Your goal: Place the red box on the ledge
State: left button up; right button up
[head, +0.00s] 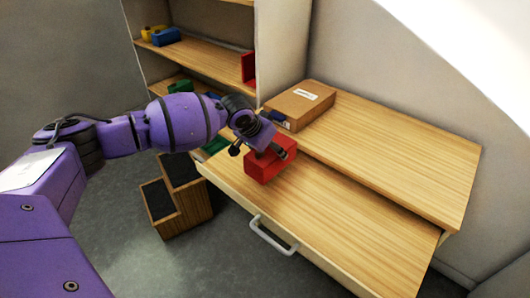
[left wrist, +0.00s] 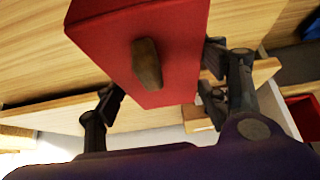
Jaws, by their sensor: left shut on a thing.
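The red box (head: 264,168) is in the grip of my left gripper (head: 254,148), over the left part of the lower wooden surface. I cannot tell whether its underside touches that surface. In the left wrist view the red box (left wrist: 185,40) fills the upper middle, with a brown knob on its near face. The fingers of my left gripper (left wrist: 160,86) are on either side of it. The higher wooden level (head: 400,150) behind may be the ledge; its front edge runs just behind the lower surface. My right gripper is not in view.
A cardboard box (head: 298,108) stands at the back left of the higher level. A grey handle (head: 272,236) sticks out in front. Shelves (head: 205,62) with coloured boxes stand behind left. A stepped wooden stool (head: 180,200) is on the floor. The higher level's right part is clear.

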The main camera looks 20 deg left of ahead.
pick_arm(q)
jog(key=shift+s+d+f, duration=0.1)
jog(key=shift+d+f, duration=0.1)
jog(key=shift+f, duration=0.05)
jog(key=f, duration=0.3)
jog(key=shift+d+f, duration=0.15)
jog(key=shift+d, duration=0.05)
jog(key=shift+f, duration=0.15)
jog(key=o, duration=1.6)
jog(key=shift+c, duration=0.2)
